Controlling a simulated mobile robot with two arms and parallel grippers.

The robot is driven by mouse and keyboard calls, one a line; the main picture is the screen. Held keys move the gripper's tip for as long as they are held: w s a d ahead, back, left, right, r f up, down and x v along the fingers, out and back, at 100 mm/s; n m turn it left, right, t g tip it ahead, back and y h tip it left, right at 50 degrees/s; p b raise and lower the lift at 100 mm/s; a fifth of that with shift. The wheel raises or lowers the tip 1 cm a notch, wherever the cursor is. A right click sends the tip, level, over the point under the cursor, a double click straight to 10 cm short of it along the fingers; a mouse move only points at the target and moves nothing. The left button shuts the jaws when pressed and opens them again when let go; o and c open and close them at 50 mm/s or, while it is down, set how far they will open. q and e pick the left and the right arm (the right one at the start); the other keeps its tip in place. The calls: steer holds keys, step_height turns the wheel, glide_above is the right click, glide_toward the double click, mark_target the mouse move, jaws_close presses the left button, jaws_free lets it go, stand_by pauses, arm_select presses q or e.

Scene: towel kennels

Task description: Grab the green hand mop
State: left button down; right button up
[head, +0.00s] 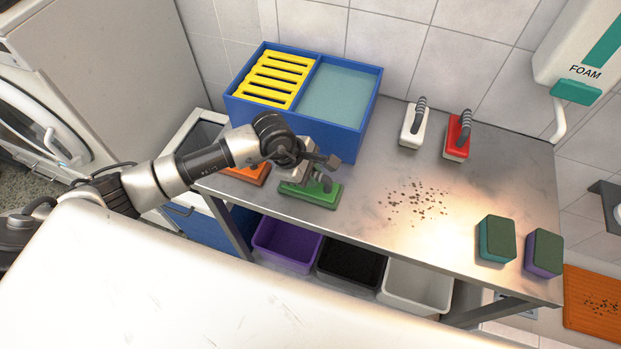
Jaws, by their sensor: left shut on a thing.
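The green hand mop (318,195) lies on the steel table (370,215) near its left front edge. It has a green flat base, and its handle is mostly hidden by my gripper. My left gripper (318,172) is right over it and shut on its handle. The base looks to be on or very close to the table top; I cannot tell if it is lifted. My right gripper is not in view.
A blue two-part box (350,141) with a yellow grate stands behind. An orange mop (249,174) lies just left. White (412,130) and red (457,140) mops stand at the back. Dark crumbs (415,203) and two sponges (496,240) lie right. Bins (415,287) stand below.

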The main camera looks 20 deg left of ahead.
mark_target(315, 173)
arm_select(q)
steer(key=shift+r, duration=0.15)
steer(key=shift+r, duration=0.25)
steer(key=r+b, duration=0.1)
steer(key=d+r+b, duration=0.1)
steer(key=r, duration=0.1)
steer(key=shift+r, duration=0.3)
steer(key=s+d+r+b, duration=0.1)
steer(key=d+r+b, duration=0.2)
steer(key=d+r, duration=0.3)
steer(key=shift+s+d+r+b, duration=0.15)
steer(key=shift+d+r+b, duration=0.25)
steer(key=shift+d, duration=1.95)
